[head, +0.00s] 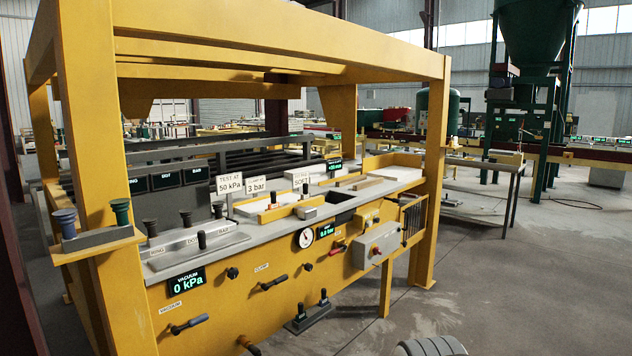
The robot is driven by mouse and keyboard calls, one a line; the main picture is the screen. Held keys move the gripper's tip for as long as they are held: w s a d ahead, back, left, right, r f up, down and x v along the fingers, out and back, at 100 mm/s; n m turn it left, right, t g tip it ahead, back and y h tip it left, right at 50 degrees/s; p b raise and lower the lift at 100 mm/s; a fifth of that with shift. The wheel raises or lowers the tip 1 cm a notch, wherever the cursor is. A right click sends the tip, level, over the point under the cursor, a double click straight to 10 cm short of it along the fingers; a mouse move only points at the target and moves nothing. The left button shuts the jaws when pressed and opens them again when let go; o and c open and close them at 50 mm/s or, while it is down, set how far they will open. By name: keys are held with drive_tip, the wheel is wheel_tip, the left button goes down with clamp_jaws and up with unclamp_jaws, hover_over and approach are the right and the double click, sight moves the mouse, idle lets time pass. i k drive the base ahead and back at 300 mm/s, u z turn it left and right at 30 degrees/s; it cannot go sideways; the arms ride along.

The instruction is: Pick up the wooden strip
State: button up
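Two thin strips lie side by side on the grey top of a yellow machine, near its right end. One is a brown wooden-looking strip (369,184); beside it on the left is a paler strip (350,181). They are small in the picture, and I cannot tell from here which is the wooden strip. Both lie flat, in front of a white surface. My gripper is not in view.
The yellow machine frame (95,150) has a post (435,160) at its right corner, close to the strips. A gauge (305,238), levers and a grey box (376,245) project from the front panel. The concrete floor (480,270) is clear at right.

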sight(361, 186)
drive_tip(key=u, duration=0.35)
drive_tip(key=i, duration=1.6)
drive_tip(key=z, duration=0.55)
drive_tip(key=i, duration=0.55)
drive_tip(key=z, duration=0.35)
drive_tip(key=k, duration=0.65)
drive_tip(key=z, duration=0.3)
drive_tip(key=i, duration=0.65)
drive_tip(key=z, duration=1.15)
